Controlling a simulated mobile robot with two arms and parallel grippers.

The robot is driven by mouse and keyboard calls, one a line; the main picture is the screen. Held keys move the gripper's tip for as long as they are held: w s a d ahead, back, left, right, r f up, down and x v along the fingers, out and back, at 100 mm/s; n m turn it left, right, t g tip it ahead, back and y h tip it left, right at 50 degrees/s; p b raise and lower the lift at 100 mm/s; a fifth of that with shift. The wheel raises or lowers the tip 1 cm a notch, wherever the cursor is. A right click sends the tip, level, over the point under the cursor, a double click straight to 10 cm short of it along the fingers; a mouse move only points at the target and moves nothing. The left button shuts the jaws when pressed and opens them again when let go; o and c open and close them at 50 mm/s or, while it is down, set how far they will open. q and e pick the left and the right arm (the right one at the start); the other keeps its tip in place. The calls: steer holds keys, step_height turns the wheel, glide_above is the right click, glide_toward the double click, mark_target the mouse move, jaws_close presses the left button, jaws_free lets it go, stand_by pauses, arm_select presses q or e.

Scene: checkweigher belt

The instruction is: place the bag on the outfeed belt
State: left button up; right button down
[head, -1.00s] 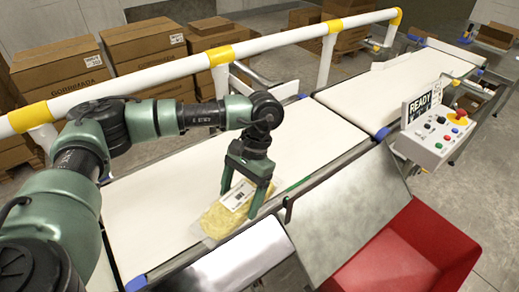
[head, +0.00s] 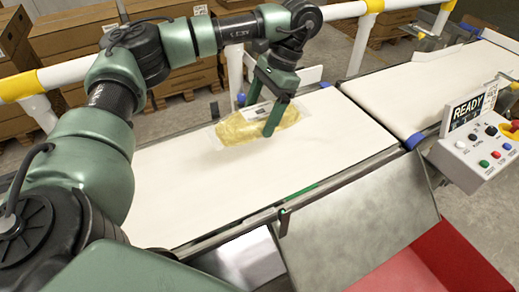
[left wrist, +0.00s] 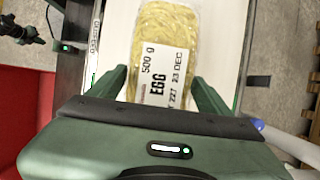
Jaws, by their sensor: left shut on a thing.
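The bag (head: 240,128) is clear plastic with yellow contents and a white label. In the left wrist view the bag (left wrist: 166,25) shows the label text "EGG" and "500 g". My left gripper (head: 264,117) is shut on the bag, with a finger on each side of it; it also shows in the left wrist view (left wrist: 157,80). The bag is over the far side of the nearer white belt (head: 180,205) and looks slightly raised, though the gap is hard to judge. A second white belt (head: 430,90) continues beyond it to the right. My right gripper is not seen.
A white rail (head: 345,10) with yellow bands runs behind the belts, with cardboard boxes (head: 75,45) beyond. A control box (head: 485,150) with a READY display stands at right. A metal chute (head: 360,215) and red bin (head: 440,265) are in front. Much of the nearer belt is bare.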

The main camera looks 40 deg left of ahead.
arm_select(q)
step_height(320, 180, down, 12)
steer(key=shift+w+r+p, duration=0.1)
steer(key=shift+p, duration=0.35)
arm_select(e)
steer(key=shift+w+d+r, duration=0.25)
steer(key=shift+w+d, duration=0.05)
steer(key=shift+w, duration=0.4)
arm_select(q)
steer(key=shift+f, duration=0.25)
steer(key=o, duration=2)
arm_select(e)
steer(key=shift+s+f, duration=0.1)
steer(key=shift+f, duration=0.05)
arm_select(q)
steer(key=shift+r, duration=0.1)
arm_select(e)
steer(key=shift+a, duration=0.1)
